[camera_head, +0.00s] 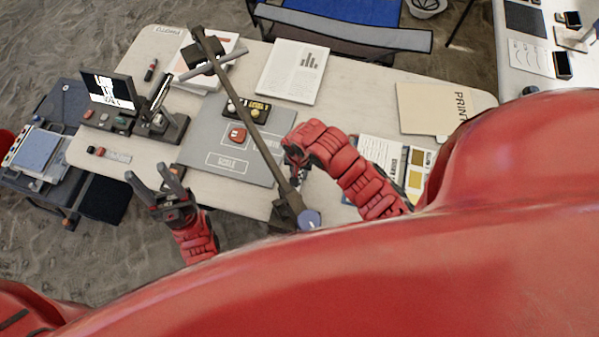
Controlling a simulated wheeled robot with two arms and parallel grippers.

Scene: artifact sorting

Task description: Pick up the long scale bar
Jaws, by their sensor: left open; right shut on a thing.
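My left gripper (156,180) is open and empty, with its two dark fingers spread near the table's front left edge. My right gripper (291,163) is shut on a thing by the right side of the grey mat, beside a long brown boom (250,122). The boom partly covers the fingers, so I cannot make out the held thing. The grey mat (205,140) has an outlined area marked SCALE. A short light strip with a dark end (117,156) lies at the table's left; I cannot tell whether it is a scale bar.
The boom crosses over the mat from a clamp (287,212) at the front edge. A red piece (237,134) and a dark tray with round pieces (258,112) are on the mat. A small screen (110,90) stands left. Papers (292,72) and a folder (430,108) lie behind and right.

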